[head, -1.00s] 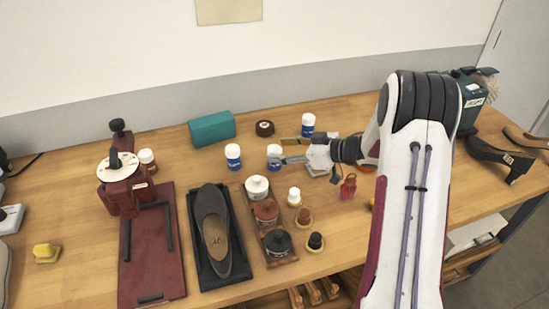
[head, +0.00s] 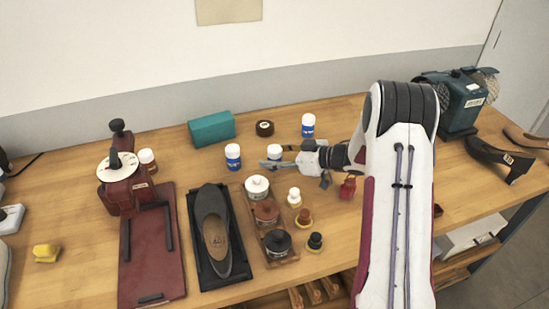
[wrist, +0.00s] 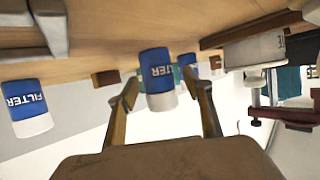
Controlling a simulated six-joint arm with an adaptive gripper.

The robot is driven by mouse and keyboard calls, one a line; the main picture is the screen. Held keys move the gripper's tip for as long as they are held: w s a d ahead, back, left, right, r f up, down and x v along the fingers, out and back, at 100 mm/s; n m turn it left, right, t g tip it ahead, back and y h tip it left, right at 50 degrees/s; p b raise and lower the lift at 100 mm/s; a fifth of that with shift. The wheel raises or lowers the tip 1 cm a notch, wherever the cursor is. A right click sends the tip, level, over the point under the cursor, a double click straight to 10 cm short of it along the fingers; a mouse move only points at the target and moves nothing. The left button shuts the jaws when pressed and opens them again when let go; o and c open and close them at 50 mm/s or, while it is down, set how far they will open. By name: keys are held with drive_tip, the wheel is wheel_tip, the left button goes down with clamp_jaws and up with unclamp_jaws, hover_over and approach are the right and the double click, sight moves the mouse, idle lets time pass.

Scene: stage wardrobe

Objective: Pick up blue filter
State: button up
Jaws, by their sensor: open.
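Several white-capped bottles with blue labels stand on the bench; in the wrist view the labels read FILTER. The middle blue filter (head: 274,151) is partly hidden by my gripper (head: 268,162) in the head view. In the wrist view, which looks upside down, this filter (wrist: 158,80) shows between the two spread fingers of my gripper (wrist: 165,95). The gripper is open and holds nothing. I cannot tell whether a finger touches the filter. Another filter (head: 232,157) stands to the left, and one more (head: 308,125) stands behind to the right.
A teal box (head: 211,129) and a dark round tin (head: 265,128) sit at the back. In front are a wooden tray of jars (head: 285,259), small bottles (head: 294,198) and a shoe on a black stand (head: 213,228). A red bottle (head: 348,187) is below my wrist.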

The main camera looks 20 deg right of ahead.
drive_tip(key=c, duration=1.2)
drive_tip(key=shift+c, duration=0.2)
drive_tip(key=shift+r, duration=0.1)
drive_tip(key=shift+r, duration=4.9)
